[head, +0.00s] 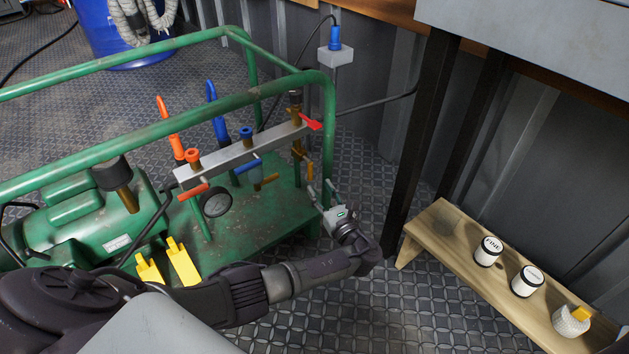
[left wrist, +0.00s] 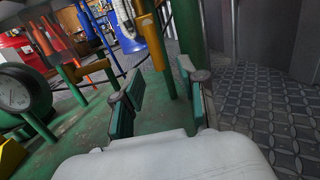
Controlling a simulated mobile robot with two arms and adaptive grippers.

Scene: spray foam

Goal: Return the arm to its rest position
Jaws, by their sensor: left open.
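My left arm (head: 300,275) reaches in from the lower left across the front of the green machine. My left gripper (head: 326,203) is at the machine's right end, close to a yellow valve handle (head: 309,171). In the left wrist view the gripper (left wrist: 158,92) has its two green-padded fingers apart, with nothing held between them. The yellow handle (left wrist: 152,42) stands just beyond the fingers in that view. I cannot tell whether a finger touches it. My right gripper is not in view.
The green tube frame (head: 329,130) surrounds the machine, which carries a metal manifold (head: 235,160) with coloured handles and a gauge (head: 215,204). A dark table leg (head: 420,140) stands right of the gripper. A wooden bench (head: 460,245) holds two jars and a white object with yellow.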

